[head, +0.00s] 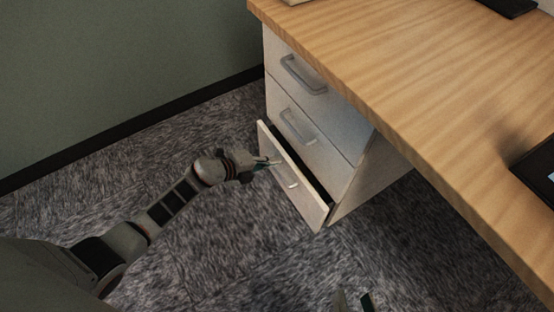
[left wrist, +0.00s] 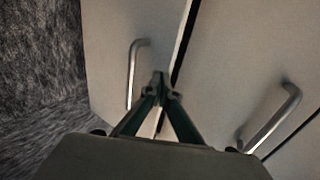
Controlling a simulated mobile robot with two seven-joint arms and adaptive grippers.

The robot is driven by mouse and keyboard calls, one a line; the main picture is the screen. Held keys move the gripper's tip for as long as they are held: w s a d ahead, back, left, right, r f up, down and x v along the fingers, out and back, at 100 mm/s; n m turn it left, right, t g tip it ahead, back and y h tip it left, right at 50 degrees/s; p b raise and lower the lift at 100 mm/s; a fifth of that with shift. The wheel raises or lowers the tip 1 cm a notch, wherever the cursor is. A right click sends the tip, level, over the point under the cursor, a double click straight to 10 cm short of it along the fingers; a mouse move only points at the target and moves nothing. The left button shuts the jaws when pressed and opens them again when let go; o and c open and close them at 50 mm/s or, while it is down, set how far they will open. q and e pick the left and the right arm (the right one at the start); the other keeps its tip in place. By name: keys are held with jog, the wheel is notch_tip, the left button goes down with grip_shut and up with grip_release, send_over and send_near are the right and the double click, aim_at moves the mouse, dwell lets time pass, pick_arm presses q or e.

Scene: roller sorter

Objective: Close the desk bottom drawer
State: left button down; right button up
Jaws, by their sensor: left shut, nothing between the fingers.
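The desk bottom drawer (head: 296,185) is pulled out a little, with a dark gap along its top edge. It has a silver bar handle that shows in the left wrist view (left wrist: 132,75). My left gripper (head: 272,162) is shut and empty, at the drawer's front near its upper left part. In the left wrist view its fingertips (left wrist: 160,82) are over the drawer front, beside the dark gap; I cannot tell whether they touch it. Part of a gripper, likely my right one (head: 354,301), shows at the bottom edge of the head view.
The middle drawer (head: 315,141) and top drawer (head: 300,58) look shut, with silver handles. The wooden desktop (head: 400,70) overhangs the drawer unit. A green wall (head: 110,70) stands on the left. The grey carpet (head: 230,240) in front of the drawers is clear.

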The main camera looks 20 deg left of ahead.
aim_at(286, 156)
pick_arm(q)
jog(key=shift+w+d, duration=0.3)
jog(key=shift+w, duration=0.1)
jog(key=shift+w+d, duration=0.85)
jog(key=shift+w, duration=0.2)
